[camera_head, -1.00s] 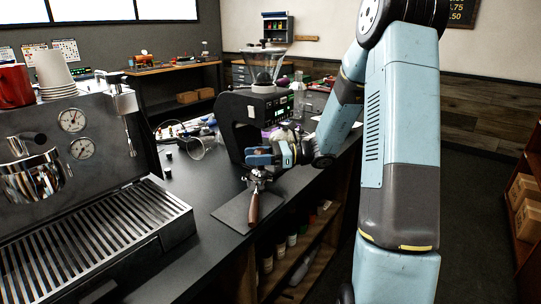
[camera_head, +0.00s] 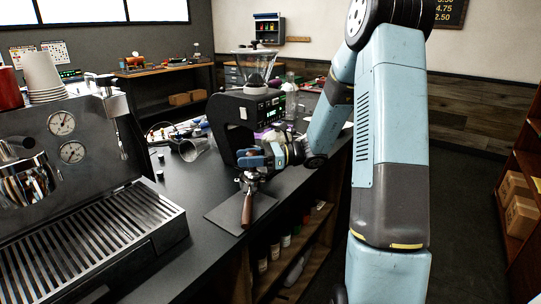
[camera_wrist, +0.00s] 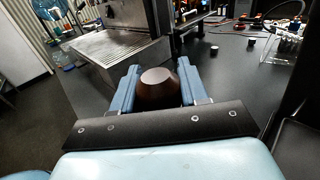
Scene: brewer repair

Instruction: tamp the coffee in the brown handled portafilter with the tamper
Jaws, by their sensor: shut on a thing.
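The brown handled portafilter (camera_head: 247,207) lies on a dark mat (camera_head: 222,214) on the counter, its handle pointing to the front edge. My gripper (camera_head: 252,161) is directly above the portafilter's metal head. In the wrist view, my gripper (camera_wrist: 158,88) is shut on the tamper (camera_wrist: 160,90), whose rounded dark brown handle sits between the two blue fingers. The tamper's base and the coffee are hidden, so I cannot tell whether the tamper touches the coffee.
The espresso machine (camera_head: 90,160) with its drip grate stands at the left. A black grinder (camera_head: 240,112) stands just behind my gripper. A clear cup (camera_head: 192,148) lies tipped on the counter. Open shelves are below the counter's front edge.

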